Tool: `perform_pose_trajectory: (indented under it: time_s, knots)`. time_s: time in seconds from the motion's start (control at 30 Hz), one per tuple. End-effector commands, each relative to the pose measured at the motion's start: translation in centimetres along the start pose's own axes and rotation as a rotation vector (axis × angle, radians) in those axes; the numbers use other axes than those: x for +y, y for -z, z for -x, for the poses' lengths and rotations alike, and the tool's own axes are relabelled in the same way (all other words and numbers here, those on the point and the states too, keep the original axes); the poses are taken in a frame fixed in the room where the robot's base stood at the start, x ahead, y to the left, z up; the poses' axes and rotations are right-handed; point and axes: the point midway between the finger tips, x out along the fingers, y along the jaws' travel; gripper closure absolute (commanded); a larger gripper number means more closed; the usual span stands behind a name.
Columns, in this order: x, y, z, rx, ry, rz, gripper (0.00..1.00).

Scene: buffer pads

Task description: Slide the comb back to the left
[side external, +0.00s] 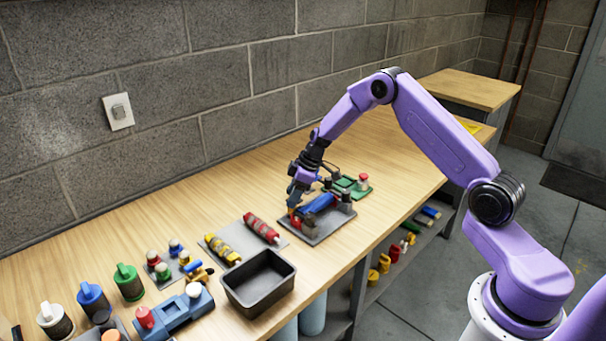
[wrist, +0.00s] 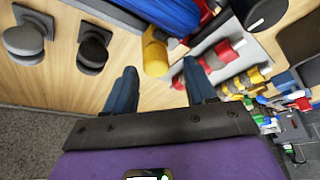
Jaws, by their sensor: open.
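No piece is plainly recognisable as a comb. A long blue piece (side external: 318,203) lies on a dark grey pad (side external: 338,222), and a blue ribbed body shows at the top of the wrist view (wrist: 165,14); I cannot tell if this is the comb. My gripper (side external: 293,214) is low over the left end of this pad, beside the blue piece. In the wrist view its two dark blue fingers (wrist: 161,85) are apart, with bare wood between them. A yellow cylinder (wrist: 155,54) is just beyond the fingertips. Red parts are close to the right finger. Contact cannot be told.
A grey plate with a yellow roller (side external: 222,249) and a red roller (side external: 261,229) lies to the left. A black bin (side external: 259,282) stands in front of it. A green pad (side external: 353,187) lies behind right. Several coloured knobs stand far left.

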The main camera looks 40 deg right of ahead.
Motion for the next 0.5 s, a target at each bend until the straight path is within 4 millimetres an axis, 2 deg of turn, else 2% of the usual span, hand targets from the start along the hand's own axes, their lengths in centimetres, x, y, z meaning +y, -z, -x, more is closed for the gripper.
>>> perform_pose_trajectory:
  time_s: [0.17, 0.5]
  knots:
    - [0.1, 0.0, 2.7, 0.003, -0.004, -0.001, 0.44]
    - [0.1, 0.1, 9.5, 0.003, -0.004, 0.000, 0.44]
